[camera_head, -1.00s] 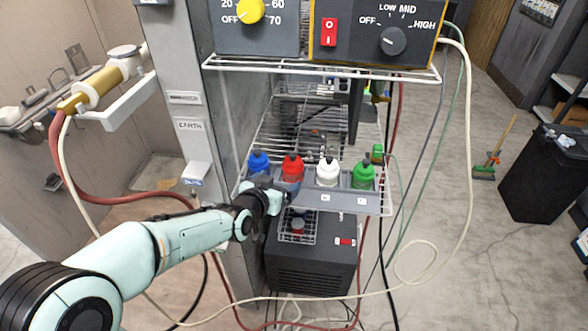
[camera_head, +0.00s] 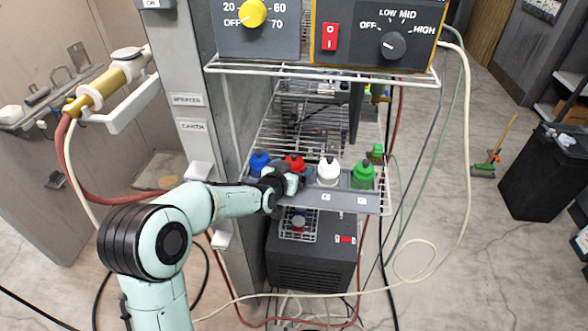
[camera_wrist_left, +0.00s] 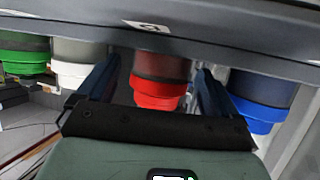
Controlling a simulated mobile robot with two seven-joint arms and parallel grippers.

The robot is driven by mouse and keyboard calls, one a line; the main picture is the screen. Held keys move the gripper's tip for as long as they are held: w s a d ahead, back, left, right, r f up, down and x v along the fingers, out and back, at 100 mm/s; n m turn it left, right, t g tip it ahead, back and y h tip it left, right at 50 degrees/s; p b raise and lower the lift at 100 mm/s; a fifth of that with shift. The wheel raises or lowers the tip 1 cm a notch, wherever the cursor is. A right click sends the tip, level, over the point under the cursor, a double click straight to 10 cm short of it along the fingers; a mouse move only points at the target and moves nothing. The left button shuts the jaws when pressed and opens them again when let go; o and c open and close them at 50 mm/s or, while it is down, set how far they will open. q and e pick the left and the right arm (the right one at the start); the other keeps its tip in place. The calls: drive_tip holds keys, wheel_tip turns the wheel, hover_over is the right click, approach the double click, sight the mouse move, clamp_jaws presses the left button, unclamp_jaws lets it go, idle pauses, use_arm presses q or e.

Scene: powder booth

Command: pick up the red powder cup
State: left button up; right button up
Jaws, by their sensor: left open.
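The red powder cup (camera_head: 294,161) stands upright in the grey holder (camera_head: 330,198), between the blue cup (camera_head: 259,162) and the white cup (camera_head: 328,171). My left gripper (camera_head: 294,180) is in front of it and hides its lower part in the head view. In the left wrist view the red cup (camera_wrist_left: 160,88) shows between the two spread dark fingers of my open left gripper (camera_wrist_left: 157,70), with one finger on each side. I cannot tell whether either finger touches it. My right gripper is not in view.
The green cup (camera_head: 363,173) stands at the holder's right end. A wire shelf (camera_head: 325,70) with the control boxes is above. A grey post (camera_head: 190,110) stands left of the holder. Below are a dark unit (camera_head: 312,262) and a pale hose (camera_head: 400,294).

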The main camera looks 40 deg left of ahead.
use_arm(q)
drive_tip(key=c, duration=1.1)
drive_tip(key=shift+o, duration=0.2)
